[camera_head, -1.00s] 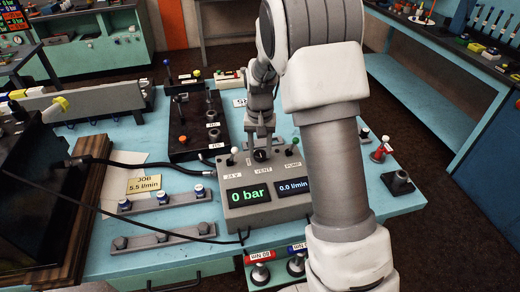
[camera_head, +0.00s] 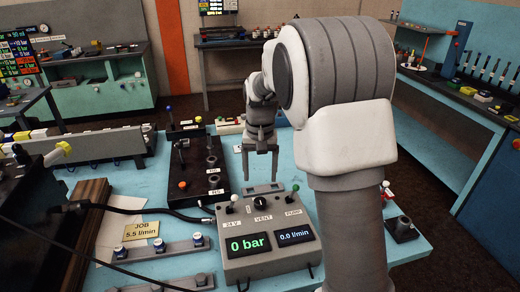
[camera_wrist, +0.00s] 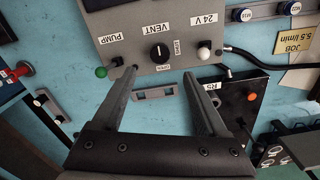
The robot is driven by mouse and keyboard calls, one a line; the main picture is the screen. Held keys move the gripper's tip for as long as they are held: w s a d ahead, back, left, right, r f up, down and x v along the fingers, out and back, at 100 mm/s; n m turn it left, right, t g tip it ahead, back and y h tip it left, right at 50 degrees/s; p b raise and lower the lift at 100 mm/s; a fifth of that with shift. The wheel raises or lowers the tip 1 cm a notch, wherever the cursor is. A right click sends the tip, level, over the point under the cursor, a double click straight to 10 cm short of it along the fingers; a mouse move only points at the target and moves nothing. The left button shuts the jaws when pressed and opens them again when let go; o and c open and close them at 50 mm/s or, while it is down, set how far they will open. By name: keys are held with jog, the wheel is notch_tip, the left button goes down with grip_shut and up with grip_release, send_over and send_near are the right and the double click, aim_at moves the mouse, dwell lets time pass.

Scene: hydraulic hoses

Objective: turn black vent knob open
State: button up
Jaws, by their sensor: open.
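The black vent knob (camera_head: 260,202) stands on top of the grey control box (camera_head: 272,262), between a white-topped lever (camera_head: 235,198) and a green-topped lever (camera_head: 295,187). In the wrist view the round knob (camera_wrist: 160,53) shows a pale pointer line running roughly up and down the picture. Small lettering lies beside and below it; I cannot read it surely. My gripper (camera_head: 260,178) is open and empty, above and behind the knob, apart from it. In the wrist view the spread fingers (camera_wrist: 160,73) sit with the knob beyond the gap between their tips.
The box displays (camera_head: 247,244) read 0 bar and 0.0 l/min. A dark block with posts (camera_head: 198,172) stands left of my gripper. Hose ends on a grey rail (camera_head: 172,248) and a yellow job card (camera_head: 141,231) lie further left. A red-handled fitting (camera_head: 387,188) is at right.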

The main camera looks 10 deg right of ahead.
notch_tip(320, 180, up, 8)
jog(key=shift+r, duration=0.1)
dwell(0.4)
